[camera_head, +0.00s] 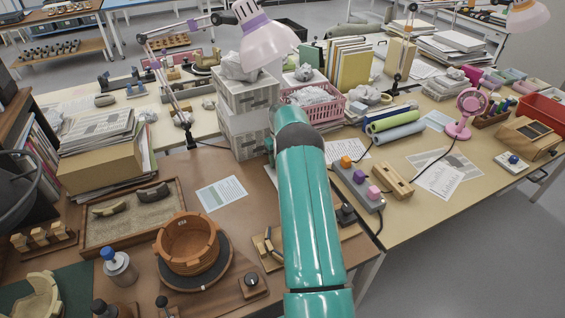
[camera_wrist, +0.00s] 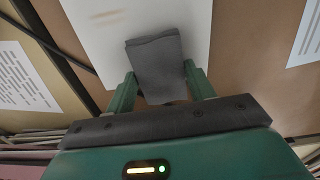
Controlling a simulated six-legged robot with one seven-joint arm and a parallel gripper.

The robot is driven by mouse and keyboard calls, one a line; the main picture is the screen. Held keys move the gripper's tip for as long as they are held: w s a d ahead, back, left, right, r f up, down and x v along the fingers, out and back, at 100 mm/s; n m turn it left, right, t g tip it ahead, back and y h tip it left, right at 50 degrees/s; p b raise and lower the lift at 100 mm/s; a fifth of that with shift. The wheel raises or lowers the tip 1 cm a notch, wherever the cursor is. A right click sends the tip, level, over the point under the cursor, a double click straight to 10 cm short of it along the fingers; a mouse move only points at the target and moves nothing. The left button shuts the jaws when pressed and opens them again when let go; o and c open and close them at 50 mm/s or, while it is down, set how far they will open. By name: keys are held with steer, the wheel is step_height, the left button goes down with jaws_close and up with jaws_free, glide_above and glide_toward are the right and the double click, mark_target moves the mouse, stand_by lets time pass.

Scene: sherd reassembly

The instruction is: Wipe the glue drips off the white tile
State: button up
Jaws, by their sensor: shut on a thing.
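In the wrist view my gripper (camera_wrist: 160,88) is shut on a dark grey folded cloth (camera_wrist: 157,62), held between its green fingers. The cloth overlaps the lower part of the white tile (camera_wrist: 92,40); I cannot tell whether it touches the surface. A faint brownish streak (camera_wrist: 108,17) shows on the tile's upper left, apart from the cloth. Other marks under the cloth or beyond the picture edge are hidden.
In the wrist view printed sheets (camera_wrist: 22,80) (camera_wrist: 308,38) lie either side of the tile. A reddish pot (camera_head: 187,245) stands on the left bench.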

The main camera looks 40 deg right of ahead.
steer(key=shift+w, duration=0.15)
steer(key=shift+s+a, duration=0.25)
steer(key=shift+s, duration=0.6)
steer(key=shift+s+a, duration=0.25)
steer(key=shift+s, duration=0.65)
steer(key=shift+s+a, duration=0.25)
steer(key=shift+s, duration=0.6)
steer(key=shift+s+a+f, duration=0.1)
steer(key=shift+s+a, duration=0.1)
steer(key=shift+s, duration=0.35)
steer(key=shift+s+a, duration=0.15)
steer(key=shift+s, duration=0.35)
steer(key=shift+s+a, duration=0.25)
steer(key=shift+s, duration=0.5)
steer(key=shift+s+a, duration=0.2)
steer(key=shift+s, duration=0.55)
steer(key=shift+r, duration=3.15)
